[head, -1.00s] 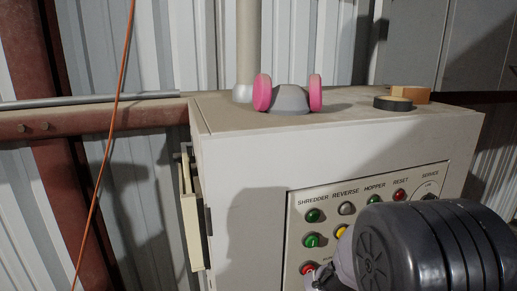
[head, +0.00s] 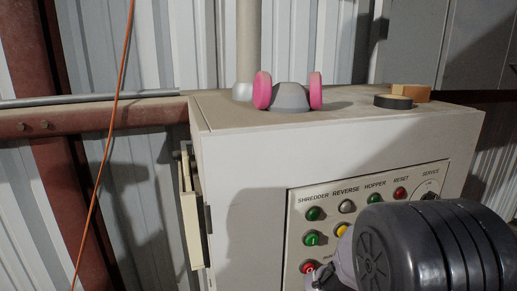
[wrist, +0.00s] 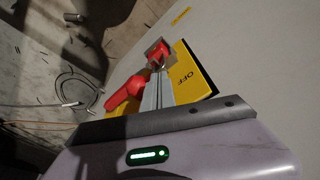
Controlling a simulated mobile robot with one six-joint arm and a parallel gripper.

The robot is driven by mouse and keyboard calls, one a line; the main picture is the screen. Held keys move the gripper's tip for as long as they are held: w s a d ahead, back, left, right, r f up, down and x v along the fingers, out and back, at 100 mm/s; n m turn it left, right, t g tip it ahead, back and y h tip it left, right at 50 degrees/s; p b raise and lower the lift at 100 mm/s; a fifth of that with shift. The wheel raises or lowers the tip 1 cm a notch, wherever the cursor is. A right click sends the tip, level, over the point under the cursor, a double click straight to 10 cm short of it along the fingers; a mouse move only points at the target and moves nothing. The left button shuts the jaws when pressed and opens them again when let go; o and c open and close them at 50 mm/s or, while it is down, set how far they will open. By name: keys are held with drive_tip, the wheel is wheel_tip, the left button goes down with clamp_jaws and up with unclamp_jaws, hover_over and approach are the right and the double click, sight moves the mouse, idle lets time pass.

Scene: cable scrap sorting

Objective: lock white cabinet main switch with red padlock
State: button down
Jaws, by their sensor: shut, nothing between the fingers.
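The wrist view shows a yellow switch plate (wrist: 192,72) marked OFF on a pale cabinet face. A red handle-like part (wrist: 124,95) lies across its left side. A smaller red block (wrist: 158,52), which looks like the padlock, sits at the plate's upper edge, just beyond my fingertips. My gripper (wrist: 159,72) is shut with nothing held, its fingers pointing at that block. Whether they touch it, and whether its shackle is through the switch, I cannot tell. In the head view the white cabinet (head: 245,160) stands ahead; the switch does not show there.
A control panel (head: 322,215) with several coloured buttons is on the cabinet front, partly behind my arm. A pink-and-grey respirator (head: 288,98), a black tape roll (head: 392,102) and a tan block (head: 410,93) lie on top. An orange cable (head: 108,150) hangs at the left.

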drive_tip(key=shift+f+b, duration=1.4)
drive_tip(key=shift+f, duration=0.1)
drive_tip(key=shift+r, duration=0.1)
drive_tip(key=shift+s+r+p, duration=0.2)
drive_tip(key=shift+r+p, duration=0.2)
drive_tip(key=shift+r, duration=0.1)
drive_tip(key=r+p, duration=0.1)
drive_tip(key=s+r+p, duration=0.1)
drive_tip(key=s+d+r, duration=0.1)
drive_tip(key=r, duration=0.1)
drive_tip(key=shift+s+p, duration=0.25)
drive_tip(key=shift+p, duration=0.15)
drive_tip(key=s+r+m+t, duration=0.1)
drive_tip(key=s+r, duration=0.2)
drive_tip(key=r, duration=0.8)
drive_tip(key=s+a+r+m+t+y, duration=0.1)
drive_tip(key=s+a+r, duration=0.4)
drive_tip(key=s+r, duration=0.6)
drive_tip(key=shift+s+t+y, duration=0.7)
drive_tip(key=shift+s+t, duration=0.1)
drive_tip(key=shift+s, duration=0.2)
